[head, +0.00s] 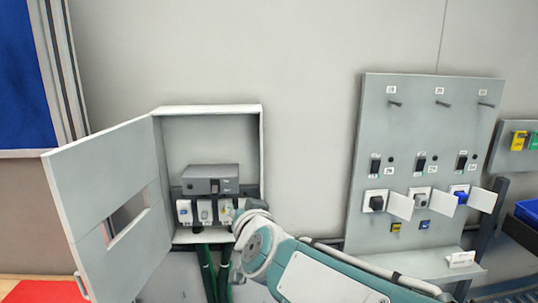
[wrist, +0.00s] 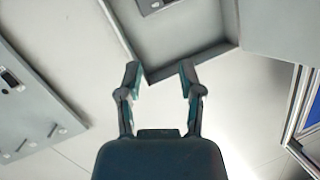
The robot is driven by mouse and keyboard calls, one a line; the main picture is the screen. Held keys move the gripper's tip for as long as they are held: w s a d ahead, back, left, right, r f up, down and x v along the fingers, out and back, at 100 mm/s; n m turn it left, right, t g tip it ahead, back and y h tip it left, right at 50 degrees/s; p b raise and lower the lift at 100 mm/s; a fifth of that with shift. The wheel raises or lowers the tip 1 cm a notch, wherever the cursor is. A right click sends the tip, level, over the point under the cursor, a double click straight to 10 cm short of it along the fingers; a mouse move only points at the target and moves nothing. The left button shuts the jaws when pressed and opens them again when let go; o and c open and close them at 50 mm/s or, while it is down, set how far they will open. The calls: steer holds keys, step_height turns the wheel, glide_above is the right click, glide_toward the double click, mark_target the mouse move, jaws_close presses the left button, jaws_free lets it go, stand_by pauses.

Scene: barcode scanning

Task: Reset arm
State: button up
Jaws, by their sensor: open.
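In the head view my arm reaches up from the bottom to the open wall cabinet (head: 210,144). Its end covers the cabinet's lower right corner, and the fingers cannot be made out clearly there. A grey box-shaped device (head: 210,180) sits inside the cabinet above a row of white modules (head: 205,211).
The cabinet door (head: 115,200) hangs open to the left. A grey panel (head: 425,130) with pegs, switches and sockets with open flaps stands at right. A blue bin (head: 527,211) is at the far right edge. Green cables (head: 208,275) run below the cabinet. The wall between cabinet and panel is clear.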

steer(key=s+d+f+g+h, duration=0.2)
steer(key=s+d+f+g, duration=0.2)
steer(key=s+d, duration=0.6)
steer(key=s+d+f+g+h, duration=0.3)
steer(key=s+d+f+g, duration=0.2)
steer(key=s+d+f, duration=0.4)
steer(key=s+d, duration=0.2)
steer(key=s, duration=0.2)
steer(key=shift+d+f, duration=0.15)
steer(key=shift+f, duration=0.15)
steer(key=shift+d, duration=0.1)
